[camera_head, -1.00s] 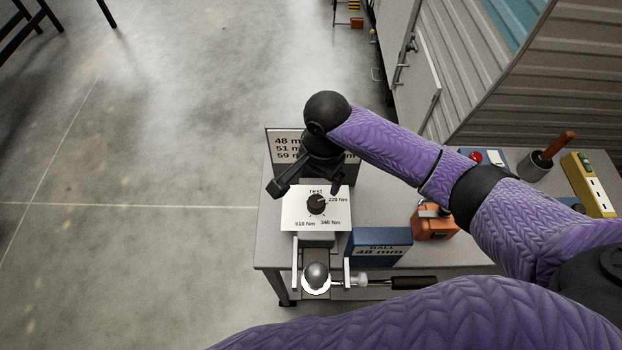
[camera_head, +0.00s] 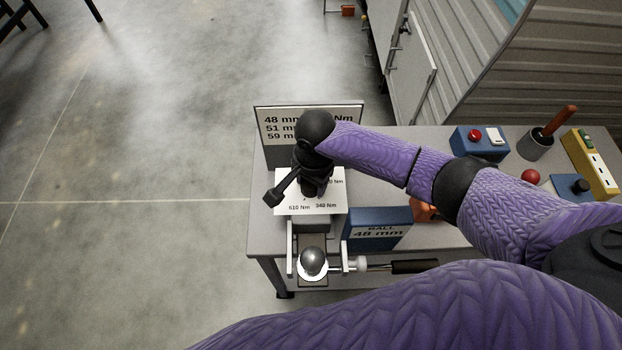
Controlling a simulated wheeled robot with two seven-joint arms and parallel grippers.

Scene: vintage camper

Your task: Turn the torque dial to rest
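The torque dial is a black knob on a white plate (camera_head: 282,208) marked 610 Nm and 340 Nm along its front. My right gripper (camera_head: 295,194) is low over the plate and hides most or all of the knob and the rest mark. One finger sticks out past the plate's left edge. The other is a dark shape near the plate's middle, where I cannot separate it from the knob. The fingers look apart; whether they touch the knob is hidden. The pointer direction cannot be read. My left gripper is not in view.
A sign (camera_head: 281,121) with mm and Nm values stands behind the plate. In front are a metal ball (camera_head: 313,261) in a holder and a blue 48 mm box (camera_head: 377,231). A blue box with a red button (camera_head: 478,143) sits farther right on the table.

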